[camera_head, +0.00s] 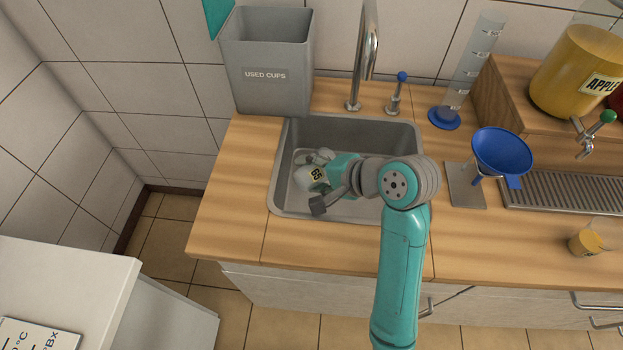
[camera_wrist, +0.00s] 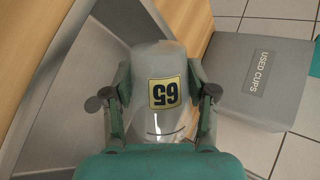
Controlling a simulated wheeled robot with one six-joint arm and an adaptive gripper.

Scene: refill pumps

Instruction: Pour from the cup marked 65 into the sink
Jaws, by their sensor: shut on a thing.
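The cup marked 65 (camera_head: 304,178) is a clear cup with a yellow label. It is over the sink (camera_head: 365,130), tilted well over, with its label turned sideways in the head view. My gripper (camera_head: 318,181) is shut on the cup. In the wrist view, the fingers of my gripper (camera_wrist: 160,96) press on both sides of the cup (camera_wrist: 165,62), and the label reads upside down. I cannot tell whether any liquid is in the cup or flowing out.
A grey used cups bin (camera_head: 267,85) stands behind the sink at left. A faucet (camera_head: 365,60) and a blue-topped tap (camera_head: 398,95) stand behind it. A measuring cylinder (camera_head: 470,75), blue funnel (camera_head: 502,150), apple dispenser (camera_head: 575,70) and another cup (camera_head: 588,240) are at right.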

